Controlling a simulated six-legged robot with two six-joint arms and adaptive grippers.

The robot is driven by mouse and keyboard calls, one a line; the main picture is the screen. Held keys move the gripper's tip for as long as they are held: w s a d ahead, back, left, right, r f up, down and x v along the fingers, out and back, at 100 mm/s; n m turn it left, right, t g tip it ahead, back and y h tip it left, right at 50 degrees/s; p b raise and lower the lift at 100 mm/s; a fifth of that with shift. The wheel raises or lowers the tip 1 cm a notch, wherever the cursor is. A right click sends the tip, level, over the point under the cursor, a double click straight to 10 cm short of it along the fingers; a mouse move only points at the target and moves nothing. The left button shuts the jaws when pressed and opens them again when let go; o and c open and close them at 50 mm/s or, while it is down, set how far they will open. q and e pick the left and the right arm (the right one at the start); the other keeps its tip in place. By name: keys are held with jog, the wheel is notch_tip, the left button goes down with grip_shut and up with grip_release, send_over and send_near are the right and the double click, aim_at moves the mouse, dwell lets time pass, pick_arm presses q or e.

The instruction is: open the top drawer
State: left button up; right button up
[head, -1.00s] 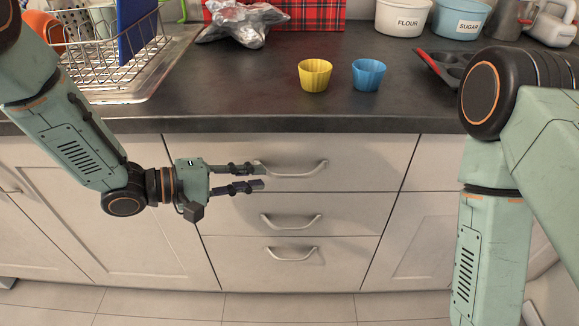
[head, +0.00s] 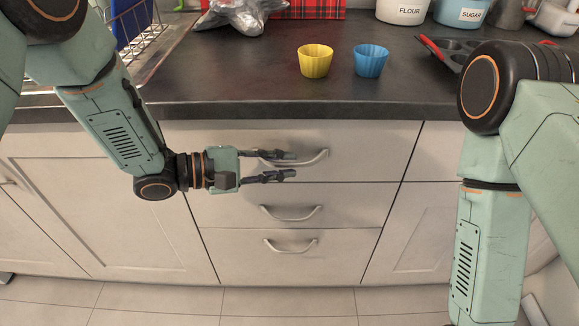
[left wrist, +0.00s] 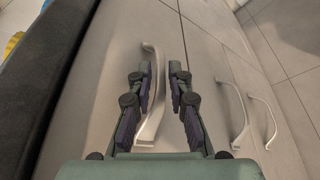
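The top drawer (head: 372,142) is closed under the counter. Its curved metal handle (head: 318,160) is partly hidden by my left gripper (head: 286,166). That gripper is open, with its fingers pointing right across the handle, one above the other. In the left wrist view, the handle (left wrist: 155,112) shows partly between the open fingers and partly behind the left one; I cannot tell whether they touch. My right arm stands at the right of the head view, its gripper out of frame.
Two lower drawers with handles (head: 290,213) lie below. On the dark counter (head: 230,85) stand a yellow cup (head: 315,62), a blue cup (head: 370,62) and a muffin tin (head: 450,52). A cabinet door (head: 90,200) is at left. The floor in front is clear.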

pick_arm(q)
jog(key=shift+x, duration=1)
jog(key=shift+w+a, duration=0.1)
jog(key=shift+c, duration=0.3)
grip_shut()
